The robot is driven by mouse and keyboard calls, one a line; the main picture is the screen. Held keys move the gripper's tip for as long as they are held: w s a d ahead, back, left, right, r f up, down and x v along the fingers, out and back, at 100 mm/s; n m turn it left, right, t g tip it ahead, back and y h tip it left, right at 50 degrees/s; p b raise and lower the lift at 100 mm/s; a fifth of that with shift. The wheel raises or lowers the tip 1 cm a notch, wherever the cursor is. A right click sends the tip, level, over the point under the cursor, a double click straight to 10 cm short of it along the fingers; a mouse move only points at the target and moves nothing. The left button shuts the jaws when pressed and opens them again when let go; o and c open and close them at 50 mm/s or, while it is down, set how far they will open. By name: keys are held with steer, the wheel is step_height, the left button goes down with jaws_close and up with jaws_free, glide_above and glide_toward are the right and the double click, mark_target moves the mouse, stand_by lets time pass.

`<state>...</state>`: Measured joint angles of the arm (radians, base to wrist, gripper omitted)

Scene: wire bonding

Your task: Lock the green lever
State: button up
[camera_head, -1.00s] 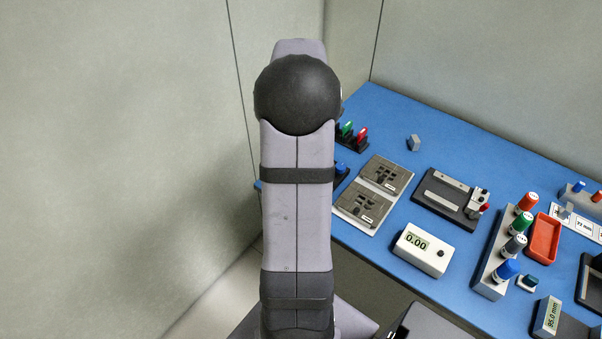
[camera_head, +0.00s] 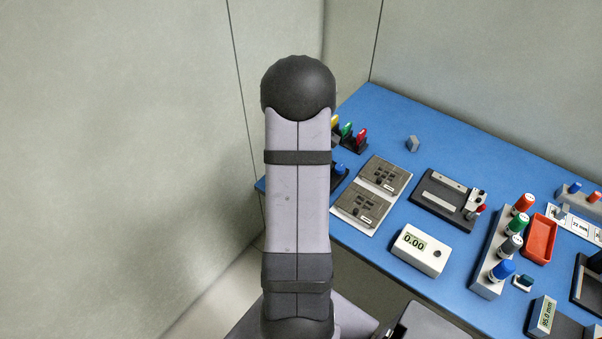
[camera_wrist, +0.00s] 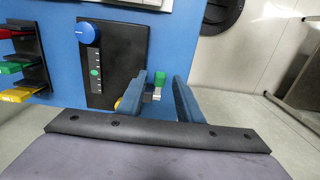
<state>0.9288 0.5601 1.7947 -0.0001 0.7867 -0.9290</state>
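The green lever (camera_head: 347,130) stands between a yellow lever (camera_head: 335,122) and a red lever (camera_head: 362,136) in a dark rack at the table's far left. In the wrist view the green lever (camera_wrist: 15,67) is at the left edge, between the red lever (camera_wrist: 14,33) and the yellow lever (camera_wrist: 18,95). My gripper (camera_wrist: 161,77) is open, well to the right of the levers in that view. A small green piece (camera_wrist: 158,80) with a grey part shows between its fingers; I cannot tell whether they touch it. My arm hides the gripper in the head view.
A black panel (camera_wrist: 117,55) with a blue knob (camera_wrist: 88,33) and a green-dotted scale lies beside the fingers. Grey fixtures (camera_head: 385,175), a white meter (camera_head: 420,250) and a bottle rack (camera_head: 490,250) stand on the blue table. Floor shows right of the table edge.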

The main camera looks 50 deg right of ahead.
jaws_close()
steer(key=shift+s+f+b, duration=0.1)
steer(key=shift+f+b, duration=0.05)
steer(key=shift+b, duration=0.15)
steer(key=t+b, duration=0.1)
steer(key=f+b, duration=0.1)
steer(key=b, duration=0.1)
steer(key=shift+s+t, duration=0.3)
steer(key=shift+t, duration=0.1)
steer(key=b, duration=0.2)
steer(key=f+t+b, duration=0.1)
steer(key=b, duration=0.1)
steer(key=shift+s+d+t, duration=0.1)
steer(key=shift+s+t, duration=0.15)
steer(key=shift+t, duration=0.05)
steer(key=b, duration=0.2)
steer(key=t+b, duration=0.1)
steer(key=b, duration=0.2)
steer(key=shift+s+f+t, duration=0.25)
steer(key=shift+f+t, duration=0.05)
steer(key=shift+f, duration=0.05)
steer(key=shift+b, duration=0.65)
steer(key=shift+s+t+b, duration=0.1)
steer(key=shift+t+b, duration=0.4)
steer(key=shift+b, duration=0.35)
